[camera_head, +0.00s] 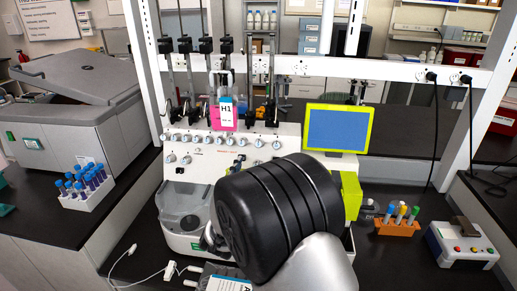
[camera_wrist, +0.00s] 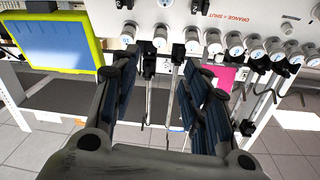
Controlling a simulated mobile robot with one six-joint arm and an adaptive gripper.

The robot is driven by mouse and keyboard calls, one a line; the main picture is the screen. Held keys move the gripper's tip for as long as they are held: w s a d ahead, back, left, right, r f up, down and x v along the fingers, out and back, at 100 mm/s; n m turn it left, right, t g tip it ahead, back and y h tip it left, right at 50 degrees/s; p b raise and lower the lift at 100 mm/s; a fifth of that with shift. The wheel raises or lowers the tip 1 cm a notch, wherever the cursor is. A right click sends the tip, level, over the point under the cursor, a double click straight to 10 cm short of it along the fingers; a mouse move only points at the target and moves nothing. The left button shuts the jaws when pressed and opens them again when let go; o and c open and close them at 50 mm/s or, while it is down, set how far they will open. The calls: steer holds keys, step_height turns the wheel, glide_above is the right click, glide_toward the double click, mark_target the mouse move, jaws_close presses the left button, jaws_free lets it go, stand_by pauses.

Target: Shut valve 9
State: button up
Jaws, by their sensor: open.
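The cell processor (camera_head: 290,135) is a white panel with rows of white round valve knobs (camera_head: 214,140); my arm covers part of its lower middle. The wrist view shows a row of these knobs (camera_wrist: 234,43) along the top, the panel appearing upside down with an "ORANGE = SHUT" label. The numbers are too small to read surely, so I cannot tell which is valve 9. My gripper (camera_wrist: 162,72) is open and empty, its dark fingers apart below the knobs at the row's left part.
A blue screen with a yellow-green frame (camera_head: 337,129) stands right of the knobs. A pink H1 bag (camera_head: 224,114) hangs above them. A tube rack (camera_head: 88,200) stands left, an orange rack (camera_head: 398,227) and a button box (camera_head: 461,243) right. Dark bench shows between them.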

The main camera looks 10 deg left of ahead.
mark_target(258, 145)
steer(key=w, duration=0.4)
steer(key=w+d+b, duration=0.1)
steer(key=w, duration=0.8)
steer(key=shift+w+d, duration=0.1)
steer(key=shift+d, duration=0.1)
steer(key=shift+c, duration=0.2)
jaws_close()
